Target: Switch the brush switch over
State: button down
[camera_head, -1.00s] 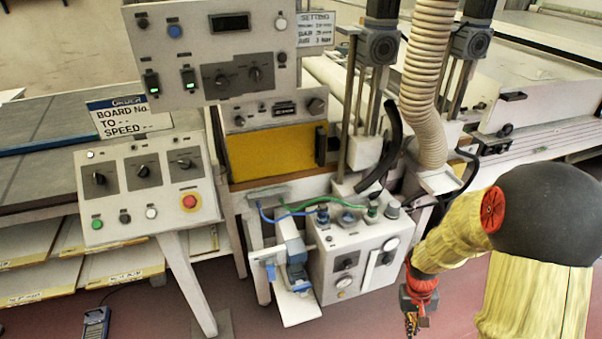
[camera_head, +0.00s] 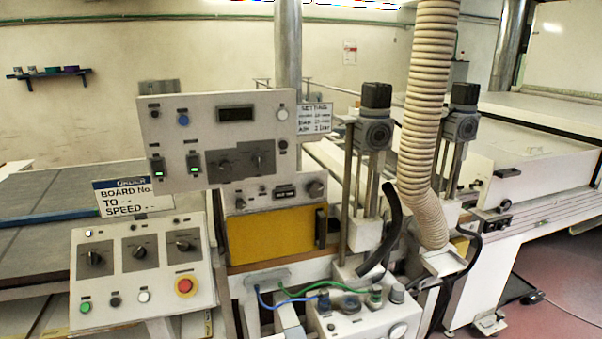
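No switch can be read as the brush switch; the small labels are too blurred. The sloped control panel (camera_head: 146,285) at lower left carries a left rotary switch (camera_head: 94,257), a middle rotary switch (camera_head: 138,252) and a right rotary switch (camera_head: 182,246), all with black handles. My gripper is not in view.
A red stop button (camera_head: 184,286) sits at the sloped panel's right. A white box with hoses (camera_head: 355,323) stands low in the middle. A ribbed hose (camera_head: 425,120) hangs right of the panels. Red floor (camera_head: 560,290) is open at lower right.

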aim_at(158, 167)
jog(key=u, duration=1.25)
